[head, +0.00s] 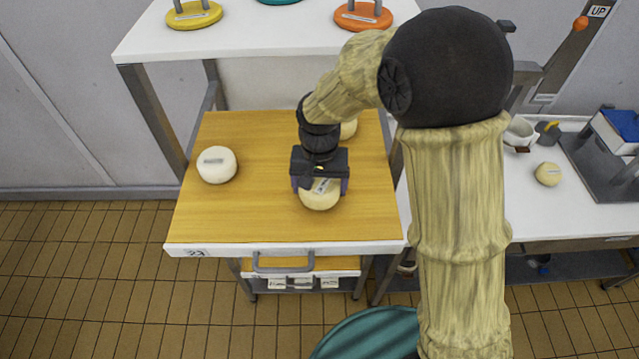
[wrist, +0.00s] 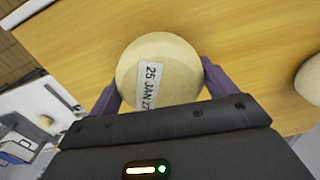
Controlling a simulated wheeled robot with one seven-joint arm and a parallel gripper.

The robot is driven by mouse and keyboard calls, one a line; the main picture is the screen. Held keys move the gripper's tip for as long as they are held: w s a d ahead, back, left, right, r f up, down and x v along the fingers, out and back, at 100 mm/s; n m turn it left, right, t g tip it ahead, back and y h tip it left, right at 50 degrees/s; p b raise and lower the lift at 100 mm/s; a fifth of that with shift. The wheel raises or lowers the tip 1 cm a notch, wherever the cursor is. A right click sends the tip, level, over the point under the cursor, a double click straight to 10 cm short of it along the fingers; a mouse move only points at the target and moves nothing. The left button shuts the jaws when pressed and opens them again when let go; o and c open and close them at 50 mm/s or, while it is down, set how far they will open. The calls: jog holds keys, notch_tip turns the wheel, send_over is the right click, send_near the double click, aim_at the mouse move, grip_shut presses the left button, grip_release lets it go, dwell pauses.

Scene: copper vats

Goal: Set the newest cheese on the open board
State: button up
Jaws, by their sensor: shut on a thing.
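My gripper (head: 320,183) is shut on a round pale cheese (head: 320,197) over the front right part of the open wooden board (head: 240,217). In the wrist view the held cheese (wrist: 158,62) sits between the two purple fingers and its label reads "25 JAN" with the rest cut off. I cannot tell whether it touches the board. A second cheese (head: 217,164) with a grey label lies at the board's left. A third cheese (head: 348,129) is partly hidden behind my gripper. Another labelled cheese (head: 548,174) lies on the white counter at right.
A white shelf (head: 250,38) above the board's back holds yellow (head: 194,15), teal and orange (head: 363,16) handled discs. The white counter (head: 500,205) also carries a grey tray with a blue-topped box (head: 620,127). A teal round vat (head: 370,335) stands in front.

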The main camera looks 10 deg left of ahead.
jog(key=shift+f+b, duration=0.55)
jog(key=shift+f, duration=0.25)
dwell(0.9)
jog(key=o, duration=1.1)
jog(key=shift+o, duration=0.2)
jog(key=shift+r+p, duration=2.8)
jog(key=shift+r, duration=0.8)
jog(key=shift+f, duration=0.1)
